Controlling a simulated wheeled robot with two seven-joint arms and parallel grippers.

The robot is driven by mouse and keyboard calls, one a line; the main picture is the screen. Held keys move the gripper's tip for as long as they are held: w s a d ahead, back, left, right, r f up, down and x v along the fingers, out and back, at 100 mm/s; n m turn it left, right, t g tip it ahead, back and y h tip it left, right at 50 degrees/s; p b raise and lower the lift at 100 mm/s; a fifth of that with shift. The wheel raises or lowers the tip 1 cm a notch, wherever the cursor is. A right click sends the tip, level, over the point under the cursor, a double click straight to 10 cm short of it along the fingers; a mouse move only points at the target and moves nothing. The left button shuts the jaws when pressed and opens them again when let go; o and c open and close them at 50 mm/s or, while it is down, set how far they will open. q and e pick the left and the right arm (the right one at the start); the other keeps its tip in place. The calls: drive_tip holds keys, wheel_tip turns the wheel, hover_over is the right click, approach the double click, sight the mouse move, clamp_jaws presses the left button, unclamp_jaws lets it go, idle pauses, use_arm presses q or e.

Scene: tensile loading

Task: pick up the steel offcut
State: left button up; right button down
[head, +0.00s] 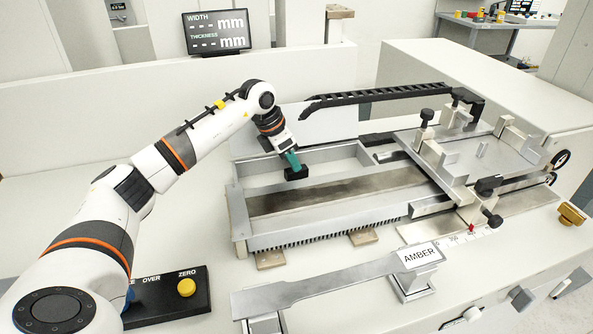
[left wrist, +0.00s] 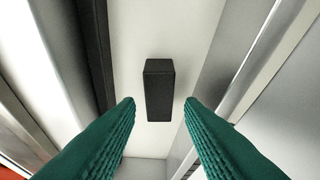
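The steel offcut appears to be the small dark rectangular block (left wrist: 159,92) in the left wrist view. It is over the pale floor, beyond my fingertips and centred between them. In the head view a black block (head: 297,174) shows just below the teal fingers, inside the metal frame. My left gripper (head: 291,160) points down there. In the left wrist view its two teal ribbed fingers (left wrist: 160,103) are spread apart with nothing between their tips. I cannot tell the exact gap to the block. My right gripper is not in view.
Metal frame walls (head: 238,215) enclose the block's area. A sliding fixture with black knobs (head: 427,117) stands right. A flat steel specimen (head: 330,280) lies in front beside an AMBER label (head: 420,256). A button box (head: 170,300) sits front left; a display (head: 216,31) stands behind.

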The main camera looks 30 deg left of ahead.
use_arm(q)
drive_tip(key=x, duration=0.3)
drive_tip(key=shift+f+p, duration=0.3)
drive_tip(key=shift+c, duration=0.2)
clamp_jaws()
drive_tip(key=shift+r, duration=0.1)
